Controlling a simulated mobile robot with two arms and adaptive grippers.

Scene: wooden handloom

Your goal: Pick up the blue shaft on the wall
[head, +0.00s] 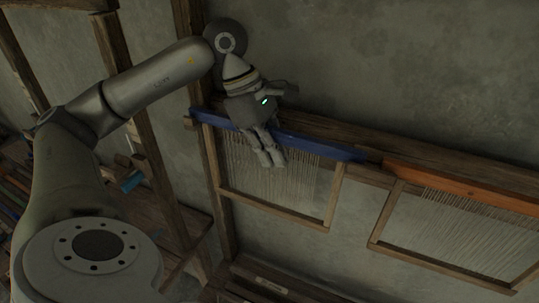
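The blue shaft (315,148) is a long blue bar along the top of a wooden frame hung with pale strings, on the wall. It slopes down to the right. My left gripper (271,159) is in front of the shaft, left of its middle, with its fingers pointing down. The two fingertips show close together below the bar, over the strings. The fingers hide a short piece of the shaft. I cannot tell whether they touch or grip it. My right gripper is out of view.
An orange shaft (460,186) with a similar stringed frame hangs to the right on the wooden rail. Wooden posts (135,110) stand at the left, with a shelf of items behind my arm. A wooden bench (262,284) is below. The wall above the rail is bare.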

